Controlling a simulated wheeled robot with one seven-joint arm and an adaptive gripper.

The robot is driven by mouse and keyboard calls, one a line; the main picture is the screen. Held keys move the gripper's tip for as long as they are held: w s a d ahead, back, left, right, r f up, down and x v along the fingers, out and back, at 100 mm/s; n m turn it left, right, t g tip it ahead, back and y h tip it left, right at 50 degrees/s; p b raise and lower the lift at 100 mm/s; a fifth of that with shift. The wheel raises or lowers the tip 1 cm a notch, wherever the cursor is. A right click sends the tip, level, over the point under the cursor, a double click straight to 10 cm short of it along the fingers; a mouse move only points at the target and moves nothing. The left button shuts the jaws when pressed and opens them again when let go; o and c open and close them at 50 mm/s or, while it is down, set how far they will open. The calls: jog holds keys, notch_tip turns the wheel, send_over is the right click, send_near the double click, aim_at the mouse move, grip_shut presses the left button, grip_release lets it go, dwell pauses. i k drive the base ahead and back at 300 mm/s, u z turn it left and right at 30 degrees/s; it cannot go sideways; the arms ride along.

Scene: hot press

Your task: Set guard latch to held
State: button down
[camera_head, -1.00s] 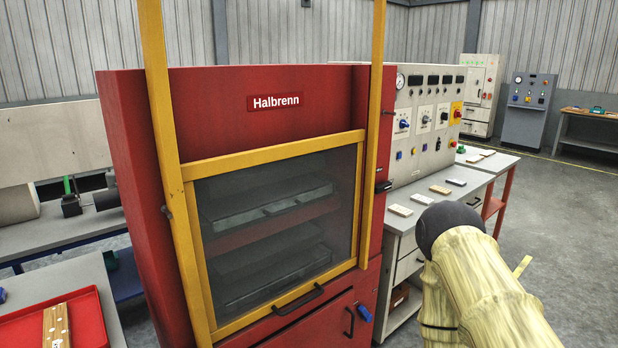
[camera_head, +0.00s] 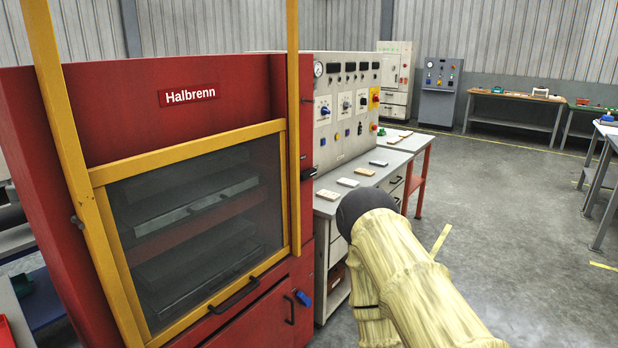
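The red Halbrenn press (camera_head: 190,95) fills the left of the view. Its yellow-framed guard (camera_head: 190,152) with a dark see-through pane is down over the opening, and two platens show dimly behind it. A black handle (camera_head: 234,295) sits on the guard's lower edge. A small black fitting (camera_head: 308,173) sticks out from the right yellow post's side; it may be the guard latch, but its setting is too small to tell. My arm, in a pale sleeve with a dark round joint, reaches in from the lower right. My gripper is not seen.
A blue-handled part (camera_head: 303,297) is on the press's lower right front. A control panel (camera_head: 345,110) with gauge and knobs stands behind a bench (camera_head: 325,207) carrying several small blocks. Open grey floor (camera_head: 510,200) lies to the right, with benches at the back.

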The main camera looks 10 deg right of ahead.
aim_at(306, 175)
jog(key=z, duration=0.3)
jog(key=i, duration=1.2)
jog(key=u, duration=0.35)
